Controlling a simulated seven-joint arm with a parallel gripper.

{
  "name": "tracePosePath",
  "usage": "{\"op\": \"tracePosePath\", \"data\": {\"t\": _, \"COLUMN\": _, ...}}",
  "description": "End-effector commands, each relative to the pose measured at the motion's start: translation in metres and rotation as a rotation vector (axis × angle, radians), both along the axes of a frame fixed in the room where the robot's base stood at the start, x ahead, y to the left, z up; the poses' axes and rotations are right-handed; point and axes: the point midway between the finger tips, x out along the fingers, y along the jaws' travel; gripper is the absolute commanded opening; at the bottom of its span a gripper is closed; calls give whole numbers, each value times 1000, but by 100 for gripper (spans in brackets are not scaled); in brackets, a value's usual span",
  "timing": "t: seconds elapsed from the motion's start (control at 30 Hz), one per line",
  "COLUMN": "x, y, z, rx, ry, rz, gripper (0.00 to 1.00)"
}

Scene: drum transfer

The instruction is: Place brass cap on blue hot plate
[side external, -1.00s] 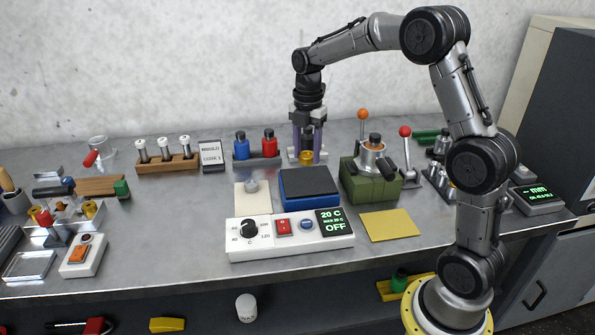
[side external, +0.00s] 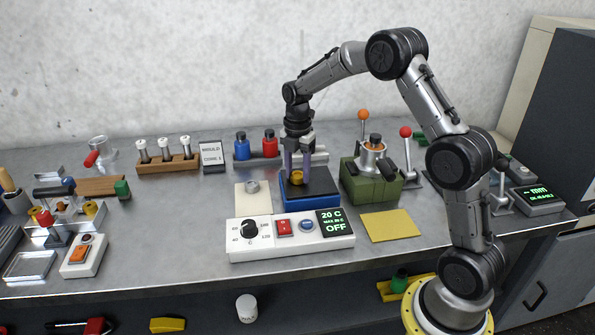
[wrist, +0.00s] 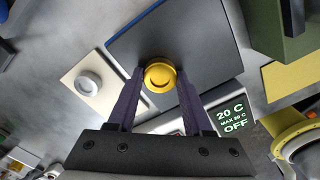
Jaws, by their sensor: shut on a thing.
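The brass cap (side external: 297,177) is a small yellow ring-like piece, held between the purple fingers of my gripper (side external: 297,172). In the wrist view the cap (wrist: 160,76) sits between the two fingertips, over the dark top of the hot plate. The blue hot plate (side external: 322,199) has a dark flat top and blue sides. Its control box (side external: 290,238) in front reads 20 C and OFF. My gripper is shut on the cap, over the left part of the plate's top. I cannot tell whether the cap touches the plate.
A pale square pad with a grey knob-like piece (side external: 252,187) lies left of the plate. A green block with a metal fitting (side external: 370,185) stands right, with orange- and red-topped levers near it. A yellow sheet (side external: 387,225) lies in front of that block. Blue and red bottles stand behind.

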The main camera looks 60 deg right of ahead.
Motion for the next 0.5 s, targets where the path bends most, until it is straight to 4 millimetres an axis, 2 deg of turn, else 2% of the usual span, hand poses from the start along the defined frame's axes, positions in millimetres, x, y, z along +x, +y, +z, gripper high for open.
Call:
{"op": "tracePosePath", "data": {"t": 0.13, "x": 0, "y": 0, "z": -3, "rx": 0, "ry": -1, "rz": 0, "gripper": 0}}
{"op": "tracePosePath", "data": {"t": 0.17, "x": 0, "y": 0, "z": -3, "rx": 0, "ry": 0, "rz": 0, "gripper": 54}}
{"op": "tracePosePath", "data": {"t": 0.3, "x": 0, "y": 0, "z": -3, "rx": 0, "ry": 1, "rz": 0, "gripper": 79}}
{"op": "tracePosePath", "data": {"t": 0.5, "x": 0, "y": 0, "z": -3, "rx": 0, "ry": 1, "rz": 0, "gripper": 80}}
